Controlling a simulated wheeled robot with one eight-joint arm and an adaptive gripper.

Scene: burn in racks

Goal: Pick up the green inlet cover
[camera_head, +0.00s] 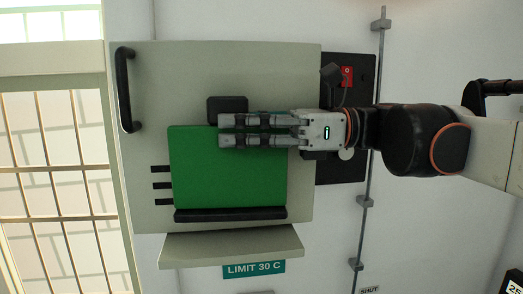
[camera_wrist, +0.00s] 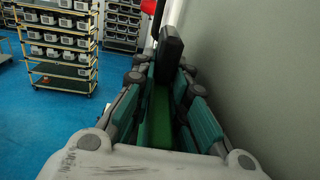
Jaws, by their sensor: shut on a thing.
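The green inlet cover (camera_head: 225,180) is a flat green panel lying against a beige cabinet door (camera_head: 275,70) in the head view. A dark ledge (camera_head: 230,214) runs along its bottom edge. My gripper (camera_head: 220,131) reaches in from the right, with its fingers level across the cover's top edge. In the wrist view my gripper (camera_wrist: 160,90) is shut on the cover, whose green edge (camera_wrist: 160,120) shows between the fingers. The fingers hide part of the cover's top edge. A black block (camera_head: 227,107) sits on the door just above the cover.
A black handle (camera_head: 125,90) is at the door's left. A dark panel with a red switch (camera_head: 347,76) stands to the right, behind my wrist. A beige shelf (camera_head: 232,247) juts out below the door. A shelved rack (camera_wrist: 62,40) stands on the blue floor.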

